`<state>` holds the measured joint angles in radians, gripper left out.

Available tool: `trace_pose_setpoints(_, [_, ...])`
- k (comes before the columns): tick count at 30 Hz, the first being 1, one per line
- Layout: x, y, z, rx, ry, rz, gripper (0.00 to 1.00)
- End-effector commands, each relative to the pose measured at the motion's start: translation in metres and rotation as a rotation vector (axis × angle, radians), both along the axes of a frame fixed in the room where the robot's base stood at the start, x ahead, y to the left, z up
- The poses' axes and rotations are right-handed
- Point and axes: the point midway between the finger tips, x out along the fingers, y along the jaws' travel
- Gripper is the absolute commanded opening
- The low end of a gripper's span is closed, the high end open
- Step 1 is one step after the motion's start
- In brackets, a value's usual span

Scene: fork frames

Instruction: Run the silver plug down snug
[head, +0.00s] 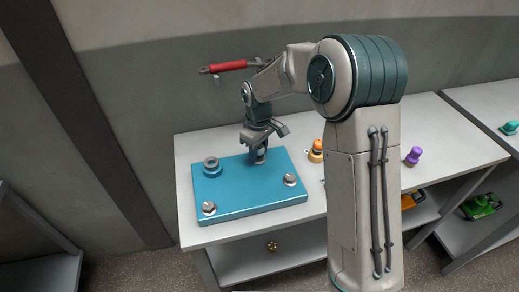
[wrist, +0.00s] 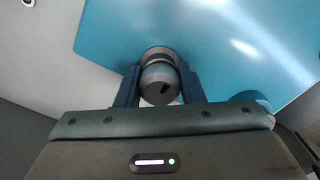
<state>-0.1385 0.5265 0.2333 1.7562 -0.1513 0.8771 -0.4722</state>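A blue plate (head: 238,187) lies on the near left of the pale bench. My gripper (head: 260,158) points down over its back right part. In the wrist view a silver plug (wrist: 158,82) with a dark slot in its rounded head stands between the two fingers of my gripper (wrist: 160,84). The fingers lie against its sides. A grey collar (wrist: 158,55) shows around it at the plate; how deep the plug sits is hidden. Two other silver knobs, one at the front left (head: 209,207) and one at the right (head: 290,179), are on the plate.
An orange knob (head: 316,151) is just right of the plate, and a purple knob (head: 414,155) stands farther right. A red-handled tool (head: 228,66) shows behind my arm.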

Motion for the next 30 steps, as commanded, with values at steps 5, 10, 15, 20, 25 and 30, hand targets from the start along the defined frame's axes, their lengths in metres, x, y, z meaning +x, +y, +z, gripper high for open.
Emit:
trace_pose_setpoints(5, [0.0005, -0.0004, -0.0007, 0.0, -0.002, -0.067, 0.22])
trace_pose_setpoints(10, [0.0005, -0.001, 0.0001, -0.001, -0.002, -0.154, 0.22])
trace_pose_setpoints(15, [0.0005, -0.0013, 0.0004, -0.001, -0.001, -0.155, 0.22])
trace_pose_setpoints(20, [0.0003, -0.0009, -0.0007, -0.001, -0.002, -0.225, 0.22])
trace_pose_setpoints(25, [0.0001, -0.0018, -0.0003, -0.002, 0.0, -0.306, 0.22])
trace_pose_setpoints(30, [-0.0004, -0.0023, -0.0005, -0.003, 0.002, -0.306, 0.22])
